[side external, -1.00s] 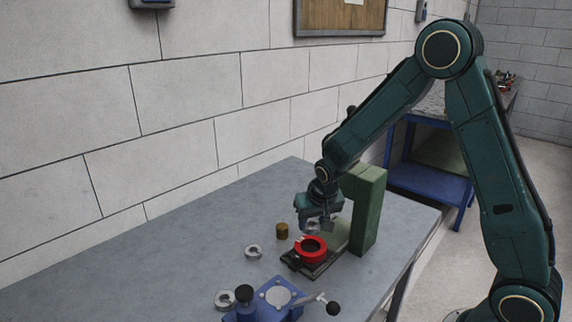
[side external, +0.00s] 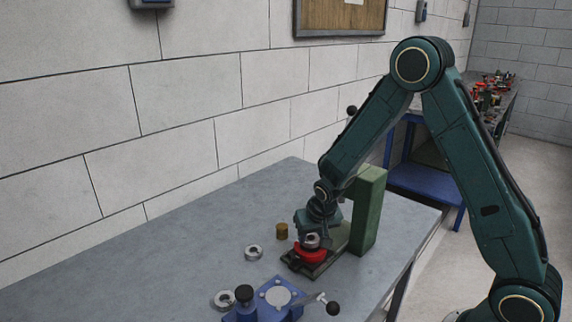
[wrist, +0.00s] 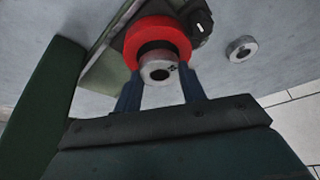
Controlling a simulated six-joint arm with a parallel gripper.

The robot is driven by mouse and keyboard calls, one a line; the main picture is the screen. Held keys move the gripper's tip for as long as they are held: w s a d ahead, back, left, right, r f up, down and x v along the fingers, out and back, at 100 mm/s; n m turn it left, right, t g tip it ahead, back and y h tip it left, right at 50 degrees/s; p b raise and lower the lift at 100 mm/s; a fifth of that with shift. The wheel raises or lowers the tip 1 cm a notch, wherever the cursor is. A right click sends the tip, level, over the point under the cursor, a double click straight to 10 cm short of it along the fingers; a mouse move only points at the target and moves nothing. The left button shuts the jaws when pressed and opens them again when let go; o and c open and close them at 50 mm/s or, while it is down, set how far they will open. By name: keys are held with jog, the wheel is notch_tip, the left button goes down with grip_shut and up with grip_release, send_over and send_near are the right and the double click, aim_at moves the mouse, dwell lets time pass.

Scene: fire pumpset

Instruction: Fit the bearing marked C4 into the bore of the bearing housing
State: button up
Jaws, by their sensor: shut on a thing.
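My gripper (wrist: 157,88) is shut on a small silver bearing (wrist: 159,72) with a dark centre hole; a dark mark on its face is too small to read for sure. The red ring-shaped bearing housing (wrist: 154,36) sits on the green base of a press-like stand. In the wrist view the held bearing overlaps the near part of the housing's dark bore. In the side view my gripper (side external: 311,236) holds the bearing just above the red housing (side external: 311,254). I cannot tell whether they touch.
The green upright (side external: 368,210) of the stand rises close behind my gripper. Loose silver bearings lie at the left (side external: 254,253) and near left (side external: 224,299). A brass cylinder (side external: 282,231) stands nearby. A blue fixture (side external: 276,298) with a black-knobbed lever is in front. The left tabletop is clear.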

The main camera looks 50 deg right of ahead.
jog(key=shift+f, duration=0.6)
jog(key=o, duration=1.1)
jog(key=shift+r, duration=0.2)
jog(key=shift+r, duration=0.5)
jog(key=v, duration=1.2)
jog(key=shift+s, duration=0.1)
